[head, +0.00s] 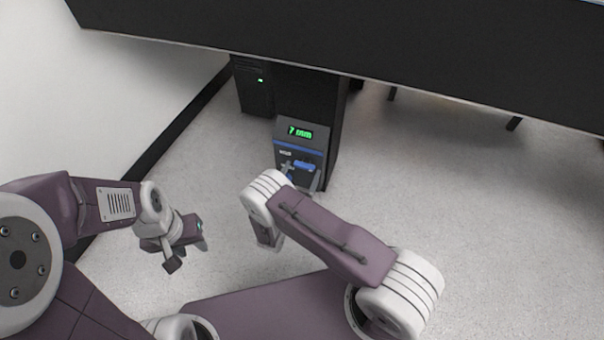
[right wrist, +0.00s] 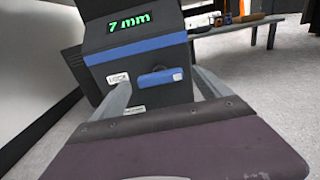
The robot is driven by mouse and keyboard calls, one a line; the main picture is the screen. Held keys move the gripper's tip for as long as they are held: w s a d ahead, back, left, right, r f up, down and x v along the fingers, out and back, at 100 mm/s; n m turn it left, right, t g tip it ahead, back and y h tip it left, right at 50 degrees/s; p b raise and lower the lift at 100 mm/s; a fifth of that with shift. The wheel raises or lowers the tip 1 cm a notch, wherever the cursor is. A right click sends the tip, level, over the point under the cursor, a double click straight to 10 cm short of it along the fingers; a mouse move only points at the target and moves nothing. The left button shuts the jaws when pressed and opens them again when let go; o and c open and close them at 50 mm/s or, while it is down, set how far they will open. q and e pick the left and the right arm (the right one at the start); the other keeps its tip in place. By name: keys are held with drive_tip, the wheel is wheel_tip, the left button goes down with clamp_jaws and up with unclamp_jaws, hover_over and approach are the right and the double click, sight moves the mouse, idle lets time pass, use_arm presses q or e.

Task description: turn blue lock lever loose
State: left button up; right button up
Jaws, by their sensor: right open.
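A dark unit with a green "7 mm" display (head: 300,132) stands on the floor; the display (right wrist: 130,23) is also at the top of the right wrist view. The blue lock lever (right wrist: 160,77) lies roughly level on its front face, right of a white "LOCK" label (right wrist: 118,78). The lever also shows in the head view (head: 305,166). My right gripper (right wrist: 163,90) is open, its fingers to either side of the lever. I cannot tell whether they touch the unit. My left gripper (head: 185,256) is out to the left, away from the unit; its jaw opening is unclear.
A black cabinet (head: 253,88) with a small green light stands behind the unit. A large dark overhanging surface (head: 350,40) crosses the top of the head view. A white wall (head: 100,100) is at left. Pale floor to the right is mostly clear.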

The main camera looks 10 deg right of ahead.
drive_tip(key=shift+w+d, duration=0.4)
drive_tip(key=shift+w, duration=0.2)
drive_tip(key=c, duration=1.4)
use_arm(q)
drive_tip(key=shift+f, duration=0.3)
use_arm(e)
drive_tip(key=shift+o, duration=0.2)
